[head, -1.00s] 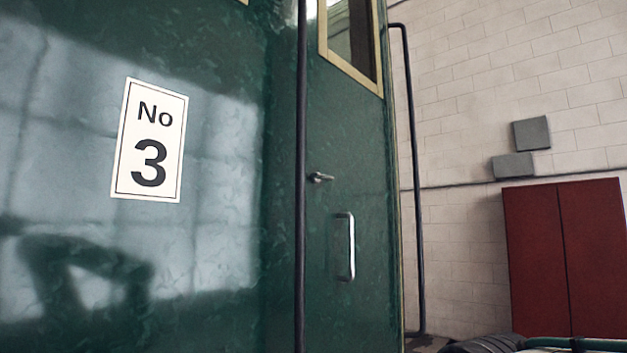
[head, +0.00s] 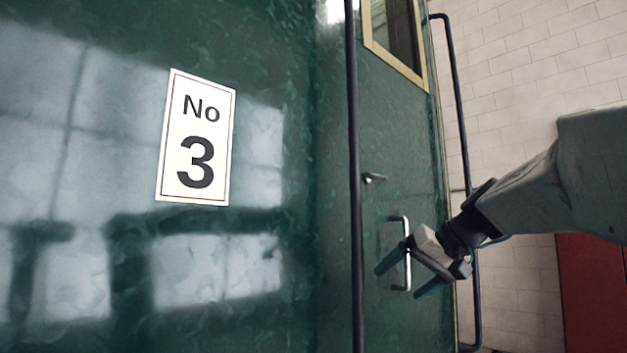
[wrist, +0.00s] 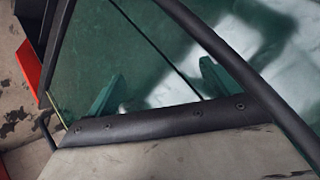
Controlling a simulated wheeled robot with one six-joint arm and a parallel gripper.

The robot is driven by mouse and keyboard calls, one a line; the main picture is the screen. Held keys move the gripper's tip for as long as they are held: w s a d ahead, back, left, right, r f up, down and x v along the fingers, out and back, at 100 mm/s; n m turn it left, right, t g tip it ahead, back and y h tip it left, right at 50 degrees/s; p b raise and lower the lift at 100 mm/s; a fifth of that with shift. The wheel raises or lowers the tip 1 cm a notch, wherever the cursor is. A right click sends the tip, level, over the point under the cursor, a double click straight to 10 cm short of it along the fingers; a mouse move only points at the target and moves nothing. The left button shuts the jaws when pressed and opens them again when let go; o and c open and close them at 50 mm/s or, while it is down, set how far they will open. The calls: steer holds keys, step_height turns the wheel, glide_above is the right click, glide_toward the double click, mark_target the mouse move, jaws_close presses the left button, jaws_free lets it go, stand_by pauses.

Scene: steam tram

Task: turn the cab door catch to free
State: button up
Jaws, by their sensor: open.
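The cab door (head: 395,120) is dark green. Its catch (head: 374,178) is a small metal lever, lying roughly level on the door in the head view. The upright metal pull handle (head: 394,222) is below it, partly hidden by my gripper. My gripper (head: 397,283) is in front of the pull handle, lower and to the right of the catch. Its two teal fingers are spread apart with nothing seen between them. They also show in the wrist view (wrist: 160,85), pointing at green panelling. I cannot make out the catch in the wrist view, nor whether the fingers touch the door.
A dark upright handrail (head: 354,200) stands just left of the door. Another rail (head: 464,120) runs beyond its right edge. A white "No 3" plate (head: 195,137) is on the green side panel. A red cabinet (head: 592,290) stands by the pale block wall.

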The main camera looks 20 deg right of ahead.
steer(key=w+d+r+n+t+y, duration=0.1)
steer(key=d+r+n+t, duration=0.1)
steer(key=r, duration=0.6)
steer(key=w+d+r+n+t, duration=0.2)
steer(key=r+n+t, duration=0.1)
steer(key=r, duration=0.4)
steer(key=w+d+r+n+t+y, duration=0.1)
steer(key=r+n+t, duration=0.1)
steer(key=r, duration=0.6)
steer(key=x, duration=0.7)
steer(key=shift+w, duration=0.3)
steer(key=c, duration=1.4)
